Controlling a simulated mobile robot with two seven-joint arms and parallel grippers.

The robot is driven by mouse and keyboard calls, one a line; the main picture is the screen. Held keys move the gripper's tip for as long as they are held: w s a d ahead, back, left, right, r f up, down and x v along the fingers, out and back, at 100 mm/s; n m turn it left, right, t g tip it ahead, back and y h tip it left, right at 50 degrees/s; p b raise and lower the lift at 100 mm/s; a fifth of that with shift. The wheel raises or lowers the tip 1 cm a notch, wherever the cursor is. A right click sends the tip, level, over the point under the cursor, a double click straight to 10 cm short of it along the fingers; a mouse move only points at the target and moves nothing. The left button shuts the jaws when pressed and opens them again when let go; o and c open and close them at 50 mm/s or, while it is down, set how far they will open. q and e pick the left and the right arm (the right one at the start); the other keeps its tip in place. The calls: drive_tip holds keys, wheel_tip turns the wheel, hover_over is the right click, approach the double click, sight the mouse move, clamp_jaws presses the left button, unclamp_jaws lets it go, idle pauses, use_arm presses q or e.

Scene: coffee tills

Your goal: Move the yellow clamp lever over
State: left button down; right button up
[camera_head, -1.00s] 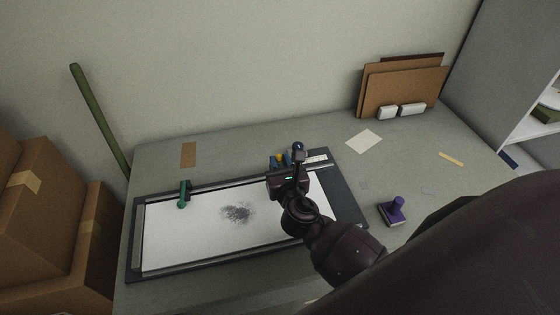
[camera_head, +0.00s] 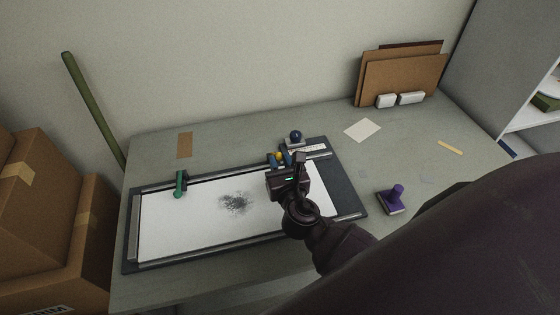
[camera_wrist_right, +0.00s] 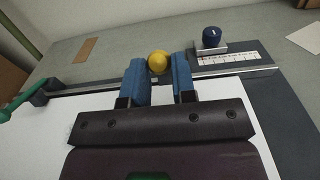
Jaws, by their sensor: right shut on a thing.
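The yellow clamp lever shows as a round yellow knob (camera_wrist_right: 158,62) at the back rail of a flat board; it also shows in the head view (camera_head: 279,155). My right gripper (camera_head: 281,160) reaches over the board from the front, its blue fingers on either side of the knob. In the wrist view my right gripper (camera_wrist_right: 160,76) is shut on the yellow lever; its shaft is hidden. A green clamp lever (camera_head: 180,184) sits at the rail's left part, pointing toward the front; it also shows in the wrist view (camera_wrist_right: 18,101). My left gripper is not in view.
A white sheet (camera_head: 180,226) with a dark smudge lies on the board (camera_head: 347,190). A navy round knob (camera_head: 295,135) stands behind my gripper beside a ruler strip (camera_wrist_right: 226,58). A purple-handled stamp (camera_head: 395,194) stands right of the board. Cardboard boxes (camera_head: 35,212) are at left.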

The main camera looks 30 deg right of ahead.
drive_tip(key=shift+s+a+f+b, duration=0.1)
drive_tip(key=shift+s+f+b, duration=0.35)
drive_tip(key=shift+f+b, duration=0.15)
drive_tip(key=shift+s+a+f+b, duration=0.1)
drive_tip(key=shift+s+f+b, duration=0.35)
drive_tip(key=shift+f, duration=0.2)
